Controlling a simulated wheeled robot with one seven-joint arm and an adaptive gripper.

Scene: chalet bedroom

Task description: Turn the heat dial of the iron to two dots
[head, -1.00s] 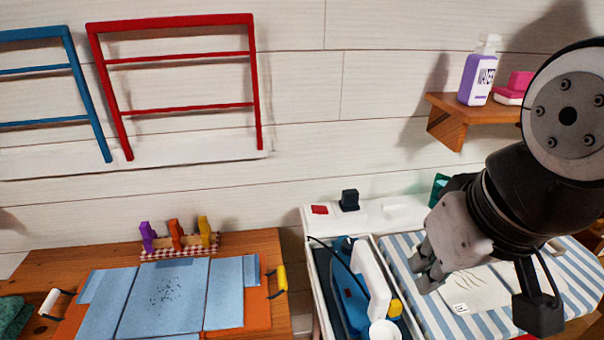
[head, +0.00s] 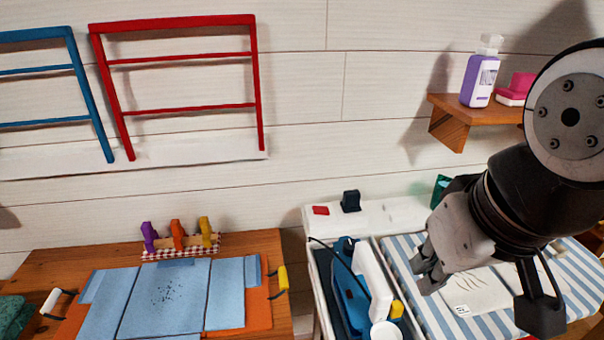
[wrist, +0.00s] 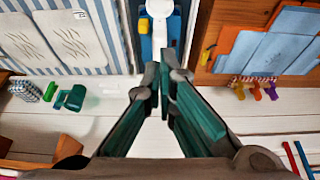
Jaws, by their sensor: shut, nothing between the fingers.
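The iron (head: 347,292) is blue with a white handle (head: 372,274) and lies in a dark-lined tray left of the striped board. A white round part (head: 385,333) shows at its near end, cut by the frame edge; I cannot tell if it is the heat dial, and no dots are readable. In the wrist view the iron (wrist: 174,28) is at the top, beyond the fingertips. My gripper (head: 428,272) is shut and empty, right of the iron and apart from it in the head view. Its green-padded fingers (wrist: 163,82) also show in the wrist view.
A striped ironing board (head: 408,252) with a pale cloth (head: 475,290) lies right of the iron. A black cord loops over the iron. A wooden table (head: 265,245) with folded blue cloth (head: 165,295) stands left. A wall shelf (head: 450,125) holds a purple bottle (head: 478,80).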

